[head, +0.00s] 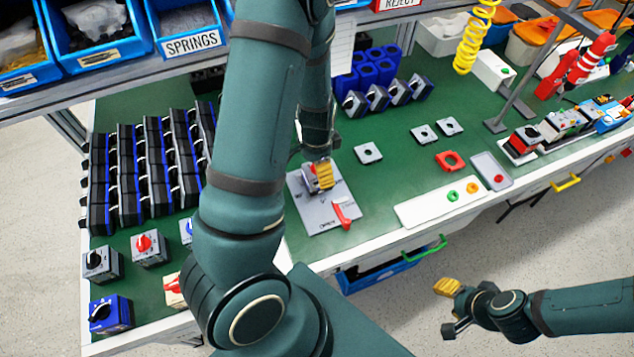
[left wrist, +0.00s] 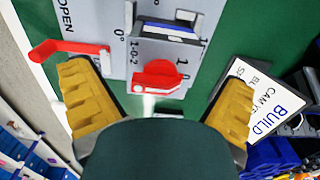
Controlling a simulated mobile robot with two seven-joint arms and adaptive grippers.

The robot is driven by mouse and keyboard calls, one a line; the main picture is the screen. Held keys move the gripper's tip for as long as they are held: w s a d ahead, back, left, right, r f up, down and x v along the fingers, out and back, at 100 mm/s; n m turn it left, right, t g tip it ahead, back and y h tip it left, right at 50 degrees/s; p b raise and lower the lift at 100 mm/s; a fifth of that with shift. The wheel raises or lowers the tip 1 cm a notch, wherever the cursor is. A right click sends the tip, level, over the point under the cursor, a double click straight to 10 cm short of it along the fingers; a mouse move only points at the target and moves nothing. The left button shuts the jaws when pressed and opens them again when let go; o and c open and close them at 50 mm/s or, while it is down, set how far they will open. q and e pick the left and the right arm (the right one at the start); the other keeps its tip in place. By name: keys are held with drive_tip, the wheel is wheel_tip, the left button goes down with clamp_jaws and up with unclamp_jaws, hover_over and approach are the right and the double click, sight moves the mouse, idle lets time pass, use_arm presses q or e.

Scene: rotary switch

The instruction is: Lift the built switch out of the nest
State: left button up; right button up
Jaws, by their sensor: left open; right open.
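The built switch (left wrist: 172,55) sits in the nest, a grey plate (left wrist: 88,20) with a red lever (left wrist: 66,48) beside an OPEN mark. The switch has a grey face with a red knob and 1-0-2 print. My left gripper (left wrist: 157,92) is open, its yellow fingers apart on either side of the switch, with no clear contact visible. In the head view the left gripper (head: 319,177) is over the nest plate (head: 320,214) and hides most of the switch. My right gripper (head: 449,308) is open and empty, out over the floor past the bench's front edge.
A white BUILD card (left wrist: 268,105) lies beside the nest. Rows of black switch bodies (head: 140,180) and finished switches stand to the left. Blue cups (head: 370,68) stand behind. A white panel with buttons (head: 430,207) lies to the right. Green bench around the nest is partly free.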

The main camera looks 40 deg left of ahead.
use_arm(q)
wheel_tip(320, 180, down, 2)
drive_tip(key=shift+f, duration=0.2)
drive_tip(key=c, duration=1.3)
drive_tip(key=shift+o, duration=0.2)
drive_tip(key=shift+r, duration=0.1)
